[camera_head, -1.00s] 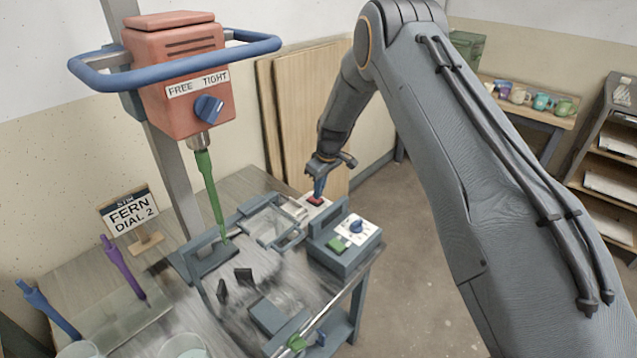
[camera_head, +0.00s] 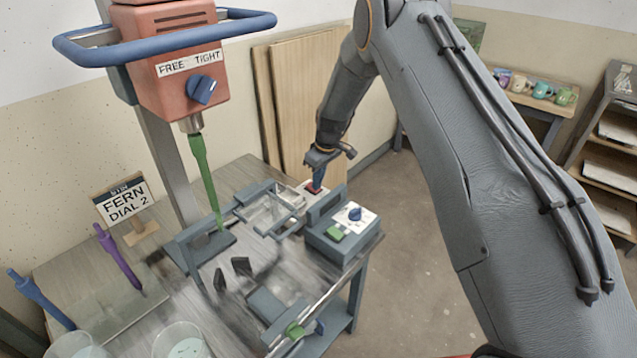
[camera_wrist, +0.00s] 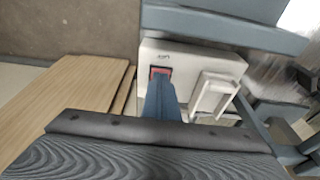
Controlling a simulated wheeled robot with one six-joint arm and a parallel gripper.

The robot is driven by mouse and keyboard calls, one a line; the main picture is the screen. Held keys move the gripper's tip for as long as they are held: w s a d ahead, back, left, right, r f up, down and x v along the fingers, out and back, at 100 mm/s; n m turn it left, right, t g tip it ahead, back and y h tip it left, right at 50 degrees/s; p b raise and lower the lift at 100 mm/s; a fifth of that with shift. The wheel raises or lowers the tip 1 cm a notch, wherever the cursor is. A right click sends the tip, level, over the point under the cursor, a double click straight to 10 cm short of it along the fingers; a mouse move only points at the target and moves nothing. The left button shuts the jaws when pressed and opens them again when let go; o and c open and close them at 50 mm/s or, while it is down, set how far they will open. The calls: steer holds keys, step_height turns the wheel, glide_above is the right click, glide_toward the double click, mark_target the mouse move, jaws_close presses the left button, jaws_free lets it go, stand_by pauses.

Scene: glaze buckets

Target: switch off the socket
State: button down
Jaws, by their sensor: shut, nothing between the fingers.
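The socket (camera_wrist: 207,62) is a white plate with a small red switch (camera_wrist: 154,71) and a white plug-like block beside it. In the head view the socket (camera_head: 304,187) sits at the back edge of the bench, with the red switch (camera_head: 312,190) partly behind my fingers. My gripper (camera_head: 317,180) points down at the switch, shut and empty. In the wrist view its blue fingers (camera_wrist: 162,84) end at the red switch and cover part of it. Whether they touch it, and which way the rocker is tipped, I cannot tell.
A grey box with a blue dial (camera_head: 355,214) and green button stands close to the socket. A red mixer head (camera_head: 180,65) with a blue handle rises at left. Wooden boards (camera_head: 300,105) lean behind. Open floor (camera_head: 410,250) lies right of the bench.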

steer(key=shift+w+a+r+b, duration=0.15)
steer(key=shift+w+a+b, duration=0.3)
steer(key=shift+w, duration=0.05)
steer(key=shift+r, duration=0.15)
steer(key=shift+r, duration=0.4)
steer(key=s+d+r, duration=0.2)
steer(key=r, duration=0.3)
steer(key=s+d+r+b, duration=0.1)
steer(key=s+d+r, duration=0.1)
steer(key=r, duration=0.4)
steer(key=shift+s+d+r, duration=0.15)
steer(key=shift+r, duration=0.05)
